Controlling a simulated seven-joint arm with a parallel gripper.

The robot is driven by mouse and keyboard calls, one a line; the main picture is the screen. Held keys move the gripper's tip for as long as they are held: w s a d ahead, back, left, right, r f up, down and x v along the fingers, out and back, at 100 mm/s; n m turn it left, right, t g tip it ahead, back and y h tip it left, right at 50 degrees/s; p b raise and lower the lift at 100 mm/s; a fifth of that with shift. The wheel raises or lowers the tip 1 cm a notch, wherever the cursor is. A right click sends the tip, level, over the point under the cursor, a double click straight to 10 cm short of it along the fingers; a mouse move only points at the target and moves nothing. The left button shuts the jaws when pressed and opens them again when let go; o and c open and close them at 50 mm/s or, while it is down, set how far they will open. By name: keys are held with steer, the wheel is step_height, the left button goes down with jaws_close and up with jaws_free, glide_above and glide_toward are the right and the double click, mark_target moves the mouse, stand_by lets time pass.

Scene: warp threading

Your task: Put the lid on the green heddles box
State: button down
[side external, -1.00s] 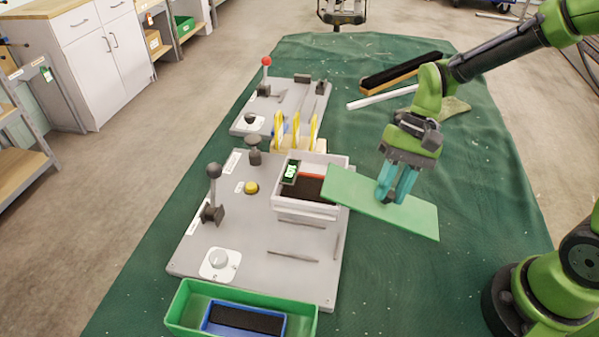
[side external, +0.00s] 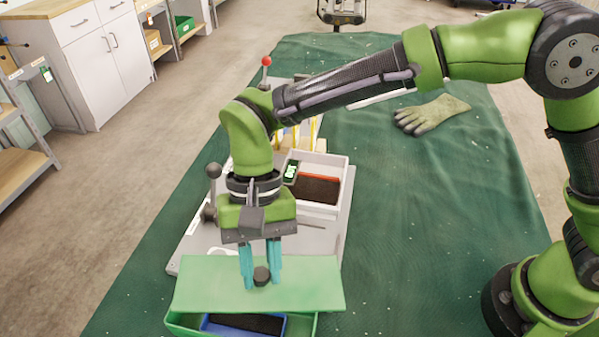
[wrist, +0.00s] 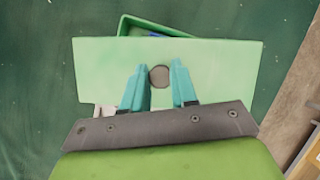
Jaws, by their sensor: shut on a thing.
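My gripper (side external: 261,278) is shut on the dark round knob (side external: 262,276) of the light green lid (side external: 315,285). The lid also shows in the wrist view (wrist: 215,75), with the knob (wrist: 159,76) between the teal fingers (wrist: 159,84). The green heddles box (side external: 180,326) is at the bottom of the side view, partly hidden under the lid. A blue tray with a dark inside (side external: 245,323) sits in it. The lid is over the back part of the box and turned a little against it. In the wrist view a corner of the box (wrist: 124,27) sticks out past the lid. I cannot tell whether they touch.
Behind the gripper, a white tray (side external: 346,183) with dark and red contents stands on a grey board (side external: 190,258), with a grey-knobbed lever (side external: 213,172). A glove (side external: 432,115) lies on the green cloth (side external: 420,220).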

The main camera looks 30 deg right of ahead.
mark_target(235, 284)
steer(key=a, duration=0.1)
steer(key=a+r+m, duration=0.1)
steer(key=a, duration=0.1)
steer(key=a+m, duration=0.1)
steer(key=shift+w+a+r, duration=0.1)
steer(key=shift+a+r, duration=0.15)
steer(key=shift+r, duration=0.1)
steer(key=shift+r+m, duration=0.1)
steer(key=shift+m, duration=0.3)
steer(key=shift+f, duration=3.4)
steer(key=shift+f, duration=0.45)
steer(key=c, duration=0.8)
jaws_free()
steer(key=shift+o, duration=0.4)
